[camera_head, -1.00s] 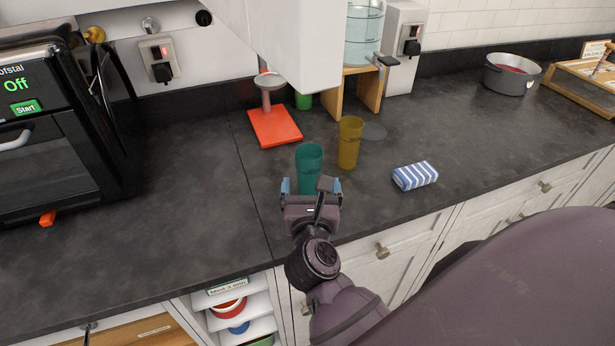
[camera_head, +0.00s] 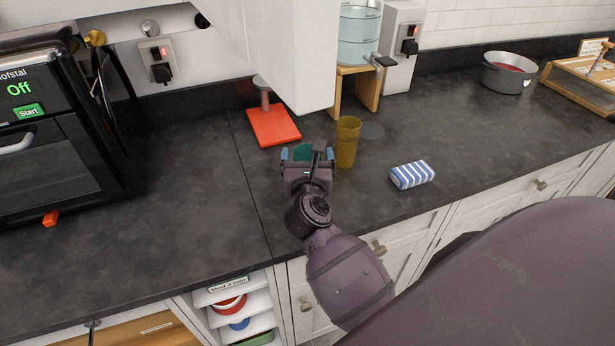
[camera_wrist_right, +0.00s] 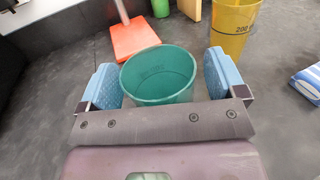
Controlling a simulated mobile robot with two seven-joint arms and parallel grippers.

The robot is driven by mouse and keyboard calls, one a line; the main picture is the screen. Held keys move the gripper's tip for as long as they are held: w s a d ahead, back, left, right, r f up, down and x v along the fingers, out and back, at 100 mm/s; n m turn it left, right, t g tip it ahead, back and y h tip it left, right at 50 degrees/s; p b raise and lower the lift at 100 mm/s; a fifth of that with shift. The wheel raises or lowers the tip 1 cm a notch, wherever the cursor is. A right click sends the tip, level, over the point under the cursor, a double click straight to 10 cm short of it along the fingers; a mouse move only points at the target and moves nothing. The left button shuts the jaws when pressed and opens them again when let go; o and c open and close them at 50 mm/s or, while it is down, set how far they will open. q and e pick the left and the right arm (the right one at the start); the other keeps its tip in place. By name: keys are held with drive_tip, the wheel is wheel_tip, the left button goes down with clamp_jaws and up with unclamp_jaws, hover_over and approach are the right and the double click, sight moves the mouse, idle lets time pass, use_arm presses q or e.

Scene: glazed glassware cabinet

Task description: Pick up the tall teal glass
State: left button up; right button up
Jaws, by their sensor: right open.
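The tall teal glass (camera_wrist_right: 158,75) stands upright on the dark counter. In the right wrist view its open rim shows between the two blue finger pads of my right gripper (camera_wrist_right: 163,80). The fingers are open, one on each side of the glass, with a small gap showing at the right pad; contact at the left pad is hard to tell. In the head view only a bit of the teal glass (camera_head: 303,152) shows, as my right gripper (camera_head: 307,157) hides most of it. My left gripper is not in view.
A yellow cup (camera_head: 347,143) stands close to the right of the gripper. A blue-striped sponge (camera_head: 411,174) lies further right. An orange board (camera_head: 272,127) with a stand lies behind. A white cabinet piece (camera_head: 280,50) hangs above.

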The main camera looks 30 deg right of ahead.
drive_tip(key=c, duration=1.4)
drive_tip(key=shift+r, duration=0.1)
